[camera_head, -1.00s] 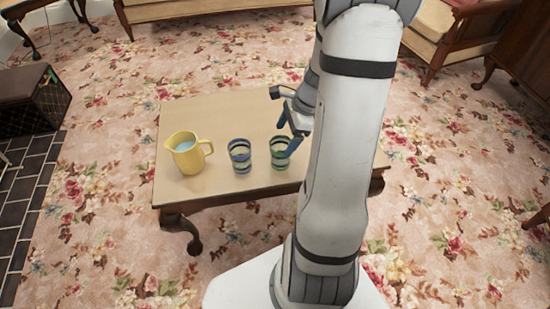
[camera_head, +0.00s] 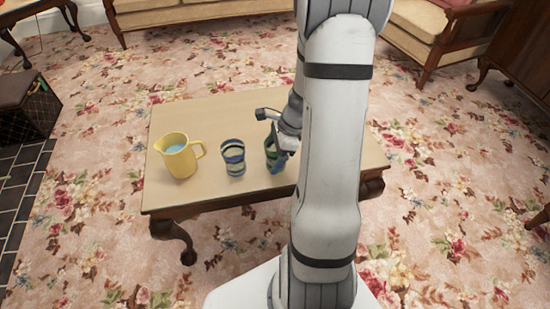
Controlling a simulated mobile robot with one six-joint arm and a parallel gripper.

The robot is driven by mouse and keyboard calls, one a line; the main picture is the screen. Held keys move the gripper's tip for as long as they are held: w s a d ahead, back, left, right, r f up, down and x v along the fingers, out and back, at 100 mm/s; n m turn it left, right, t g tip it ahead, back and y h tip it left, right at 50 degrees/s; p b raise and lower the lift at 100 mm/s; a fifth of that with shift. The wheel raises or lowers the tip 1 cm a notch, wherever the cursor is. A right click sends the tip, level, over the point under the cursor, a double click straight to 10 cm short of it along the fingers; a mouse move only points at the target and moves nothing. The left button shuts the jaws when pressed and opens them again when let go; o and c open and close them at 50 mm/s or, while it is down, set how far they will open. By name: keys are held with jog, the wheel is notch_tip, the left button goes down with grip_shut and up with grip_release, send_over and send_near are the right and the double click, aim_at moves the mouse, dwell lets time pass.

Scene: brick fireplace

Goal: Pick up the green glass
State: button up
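The green glass (camera_head: 271,161), banded in green and dark stripes, stands upright on the wooden table (camera_head: 205,118) near its front edge. My gripper (camera_head: 279,150) is at the upper right part of this glass and overlaps it in the picture. The gripper's fingers are small and partly hidden by my arm, so I cannot tell whether they are closed on the glass or only beside it. A similar glass with blue stripes (camera_head: 232,160) stands just to its left, apart from the gripper.
A yellow jug (camera_head: 178,160) with pale blue contents stands on the table's left part. The table's back left is bare. A dark box (camera_head: 27,105) is on the floor at left, and cream sofas (camera_head: 170,14) stand at the back.

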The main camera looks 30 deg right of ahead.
jog(key=c, duration=1.1)
jog(key=shift+r, duration=0.1)
